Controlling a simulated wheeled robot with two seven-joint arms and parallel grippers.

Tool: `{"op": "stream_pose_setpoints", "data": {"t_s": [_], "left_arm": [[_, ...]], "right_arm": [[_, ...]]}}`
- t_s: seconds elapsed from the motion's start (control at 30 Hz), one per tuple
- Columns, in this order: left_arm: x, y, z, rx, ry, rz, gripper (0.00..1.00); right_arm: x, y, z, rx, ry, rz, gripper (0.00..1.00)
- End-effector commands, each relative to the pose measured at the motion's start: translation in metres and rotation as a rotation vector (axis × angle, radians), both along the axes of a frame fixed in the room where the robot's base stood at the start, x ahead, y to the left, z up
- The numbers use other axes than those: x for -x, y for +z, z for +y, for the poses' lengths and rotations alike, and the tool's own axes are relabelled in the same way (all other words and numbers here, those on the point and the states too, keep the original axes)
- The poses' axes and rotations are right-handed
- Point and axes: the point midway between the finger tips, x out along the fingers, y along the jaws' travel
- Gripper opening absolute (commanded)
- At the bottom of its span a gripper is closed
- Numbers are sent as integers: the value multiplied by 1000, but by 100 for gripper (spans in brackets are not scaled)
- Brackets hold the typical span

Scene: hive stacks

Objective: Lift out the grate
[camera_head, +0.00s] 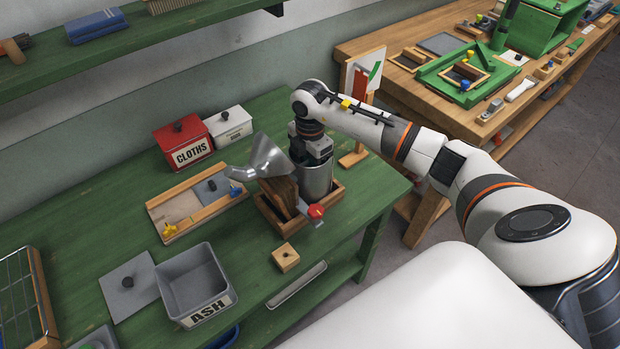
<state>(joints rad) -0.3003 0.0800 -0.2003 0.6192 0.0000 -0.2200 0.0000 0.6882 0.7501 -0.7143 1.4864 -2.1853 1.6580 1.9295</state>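I see no grate that I can make out; the inside of the metal can (318,184) is hidden from this angle. The can stands upright in a wooden box (272,219) on the green bench, with a cone-shaped metal lid (266,157) tilted open on its left and brown bellows (281,196) in front. My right gripper (314,160) points straight down at the can's mouth. Its fingertips are hidden, so I cannot tell whether it is open or holds anything. My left gripper is out of view. A grey bin labelled ASH (193,280) stands nearer the front.
A flat grey lid (128,286) lies left of the bin. A red CLOTHS box (183,142), a white box (229,126) and a wooden tray (162,214) are behind. A small wooden block (286,257) lies in front. A wire-mesh frame (20,295) is at the left edge.

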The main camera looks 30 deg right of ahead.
Motion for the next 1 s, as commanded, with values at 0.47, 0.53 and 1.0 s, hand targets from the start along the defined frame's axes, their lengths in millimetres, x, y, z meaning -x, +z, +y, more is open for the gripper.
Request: {"op": "stream_pose_setpoints", "data": {"t_s": [0.47,0.53,1.0], "left_arm": [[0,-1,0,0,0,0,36],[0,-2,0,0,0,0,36],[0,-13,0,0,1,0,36]], "right_arm": [[-1,7,0,0,0,-3,0],[-1,11,0,0,0,-3,0],[-1,62,-1,1,0,-5,0]]}}
